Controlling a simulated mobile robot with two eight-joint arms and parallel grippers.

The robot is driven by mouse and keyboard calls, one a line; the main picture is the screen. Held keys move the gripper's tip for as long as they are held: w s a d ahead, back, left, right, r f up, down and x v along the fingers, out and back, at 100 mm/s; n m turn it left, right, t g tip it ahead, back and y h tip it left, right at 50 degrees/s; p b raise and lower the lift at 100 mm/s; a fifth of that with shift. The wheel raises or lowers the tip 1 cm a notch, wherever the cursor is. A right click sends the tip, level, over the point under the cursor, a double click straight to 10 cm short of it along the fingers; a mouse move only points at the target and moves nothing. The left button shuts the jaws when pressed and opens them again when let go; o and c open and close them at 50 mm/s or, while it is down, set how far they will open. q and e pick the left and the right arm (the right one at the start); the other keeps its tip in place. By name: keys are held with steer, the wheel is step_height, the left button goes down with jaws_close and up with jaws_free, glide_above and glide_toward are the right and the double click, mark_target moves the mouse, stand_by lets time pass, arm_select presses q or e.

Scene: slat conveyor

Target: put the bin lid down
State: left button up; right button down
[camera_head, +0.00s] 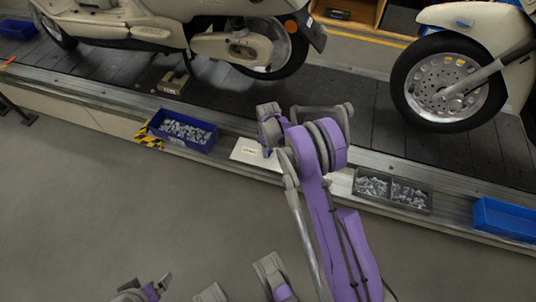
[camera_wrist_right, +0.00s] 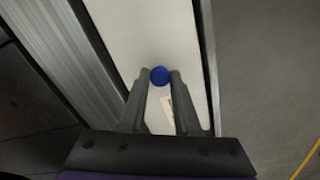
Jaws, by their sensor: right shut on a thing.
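My right gripper (camera_head: 270,150) is over the lid's right part. In the right wrist view its two fingers (camera_wrist_right: 160,80) are shut on the blue knob, one on each side. I cannot tell whether the lid rests fully on the ledge. My left gripper (camera_head: 148,285) is at the bottom edge, partly cut off, away from the lid.
A blue bin (camera_head: 183,131) of metal parts stands left of the lid. A grey two-part bin (camera_head: 393,190) and a blue bin (camera_head: 504,219) are to the right. Scooters (camera_head: 240,45) stand on the dark slats behind. The grey floor (camera_head: 110,220) in front is clear.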

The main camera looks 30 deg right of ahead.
step_height(320, 180, down, 2)
steer(key=shift+f, duration=0.15)
steer(key=shift+f+b, duration=0.15)
steer(key=shift+b, duration=0.2)
steer(key=c, duration=0.6)
jaws_free()
